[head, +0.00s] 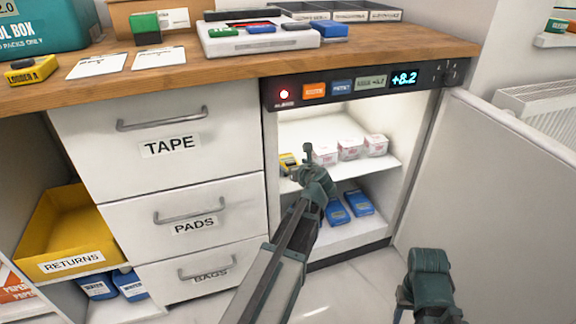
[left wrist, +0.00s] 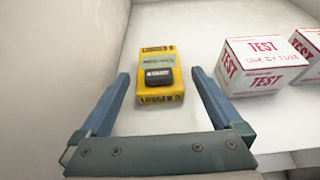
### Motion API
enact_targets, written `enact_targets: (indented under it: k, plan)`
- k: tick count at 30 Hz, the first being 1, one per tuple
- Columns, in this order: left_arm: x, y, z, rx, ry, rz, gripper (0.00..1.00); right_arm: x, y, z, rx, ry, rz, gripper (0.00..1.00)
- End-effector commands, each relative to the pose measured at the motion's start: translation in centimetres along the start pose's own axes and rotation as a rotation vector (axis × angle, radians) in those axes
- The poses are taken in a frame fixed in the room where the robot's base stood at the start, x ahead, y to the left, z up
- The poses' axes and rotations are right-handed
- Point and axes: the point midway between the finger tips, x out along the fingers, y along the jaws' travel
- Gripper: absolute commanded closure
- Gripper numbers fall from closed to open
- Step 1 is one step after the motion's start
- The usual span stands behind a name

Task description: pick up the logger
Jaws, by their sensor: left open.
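A yellow logger (head: 289,161) with a dark display lies on the upper shelf of the open lit cabinet, partly hidden behind my left gripper in the head view. In the left wrist view the logger (left wrist: 159,76) lies flat between and beyond the open fingers, apart from them. My left gripper (head: 308,160) is at the cabinet's opening, open and empty; its fingers show in the wrist view (left wrist: 160,80). Another yellow device, labelled LOGGER A (head: 31,70), lies on the counter at far left. Part of my right arm shows at lower right; its jaws cannot be made out.
White TEST boxes (left wrist: 264,65) stand right of the logger on the shelf (left wrist: 215,25). Blue packs (head: 358,202) lie on the lower shelf. The cabinet door (head: 490,200) stands open at right. A control strip (head: 370,85) runs above the opening.

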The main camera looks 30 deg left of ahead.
Motion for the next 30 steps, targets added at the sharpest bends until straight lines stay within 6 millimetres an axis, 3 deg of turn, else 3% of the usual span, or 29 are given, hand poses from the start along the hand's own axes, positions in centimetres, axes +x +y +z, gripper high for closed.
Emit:
enact_targets:
  k: [11, 19, 30]
  plan:
    - [4.9, 0.1, -0.1, -0.002, 0.0, 0.002, 0.0, 2.0, -0.2, -0.1, 0.0, 0.001, 0.0, 0.5]
    - [5.0, 0.2, 0.0, 0.0, 0.0, 0.0, 0.02, 1.9, -0.2, -0.1, 0.0, 0.001, 0.0, 0.5]
    - [5.0, 0.2, 0.0, -0.001, 0.0, 0.0, 0.68, 1.9, -0.2, -0.1, 0.0, 0.001, 0.0, 0.5]
